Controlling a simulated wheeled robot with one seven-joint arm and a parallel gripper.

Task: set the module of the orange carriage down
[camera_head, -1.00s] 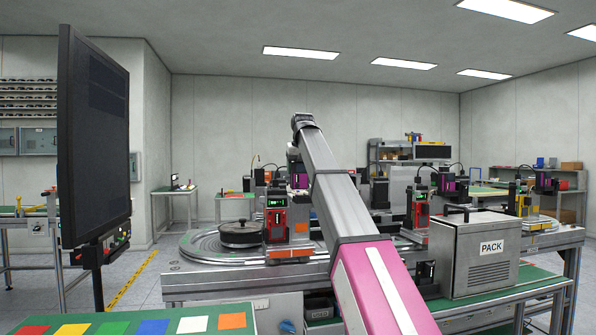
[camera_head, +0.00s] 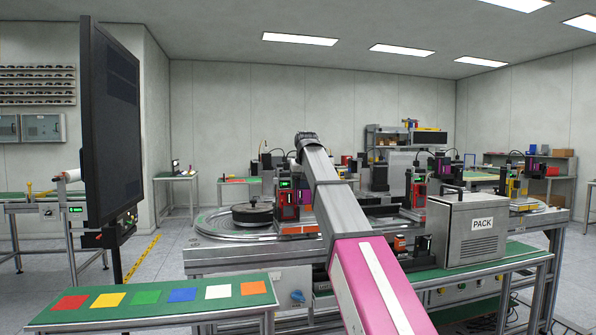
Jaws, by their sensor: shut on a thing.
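My arm reaches forward from the bottom right over the ring-shaped conveyor (camera_head: 222,228). Its far end hides my gripper, so neither the jaws nor anything in them can be made out. An orange-fronted part (camera_head: 300,230), perhaps the orange carriage, sits at the conveyor's near edge, left of my arm. A second small orange block (camera_head: 400,243) shows low to the right of the arm. A red unit with a green display (camera_head: 288,203) stands behind the first orange part. I cannot tell which piece is the carriage's module.
A dark monitor (camera_head: 112,125) stands close on the left. A green table (camera_head: 150,306) with several coloured cards is in front. A grey PACK box (camera_head: 470,228) stands right of my arm. A round dark pot-like part (camera_head: 252,212) sits on the conveyor.

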